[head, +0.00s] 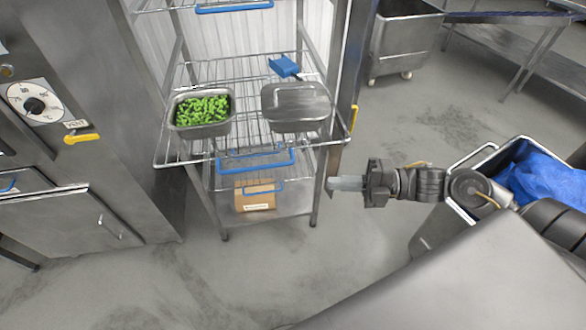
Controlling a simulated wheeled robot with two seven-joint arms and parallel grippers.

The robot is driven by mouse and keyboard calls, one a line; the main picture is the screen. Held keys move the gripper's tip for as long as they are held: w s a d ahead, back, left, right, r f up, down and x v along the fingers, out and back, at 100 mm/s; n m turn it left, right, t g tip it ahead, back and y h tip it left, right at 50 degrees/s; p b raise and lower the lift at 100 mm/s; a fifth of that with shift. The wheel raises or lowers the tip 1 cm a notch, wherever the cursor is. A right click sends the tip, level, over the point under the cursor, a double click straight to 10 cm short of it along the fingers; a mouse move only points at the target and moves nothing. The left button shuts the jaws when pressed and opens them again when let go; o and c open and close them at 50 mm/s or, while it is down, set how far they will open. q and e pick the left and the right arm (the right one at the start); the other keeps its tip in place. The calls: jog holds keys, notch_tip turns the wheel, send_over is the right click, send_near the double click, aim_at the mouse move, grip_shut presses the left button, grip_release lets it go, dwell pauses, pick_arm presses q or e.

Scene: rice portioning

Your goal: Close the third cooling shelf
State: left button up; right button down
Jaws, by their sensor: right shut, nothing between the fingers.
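A steel rack of cooling shelves stands in the middle of the head view. One wire shelf (247,137) sticks out from the rack toward me. It holds an open metal pan (177,127) of green vegetables and a closed metal pan (296,104). A blue handle (240,166) shows just below its front edge. My right gripper (332,184) is shut and empty, to the right of the rack's front and a little lower than the shelf's right corner, apart from it. My left gripper is out of view.
A blue-handled tool (285,67) lies behind the closed pan. A cardboard box (254,196) sits low in the rack. The floor before the rack is clear.

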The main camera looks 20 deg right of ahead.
jog(key=w+a+f+p, duration=0.1)
jog(key=w+a+p, duration=0.4)
jog(key=w+a, duration=0.2)
jog(key=shift+w+a+f+p, duration=0.2)
jog(key=shift+w+a+p, duration=0.2)
jog(key=shift+w, duration=0.45)
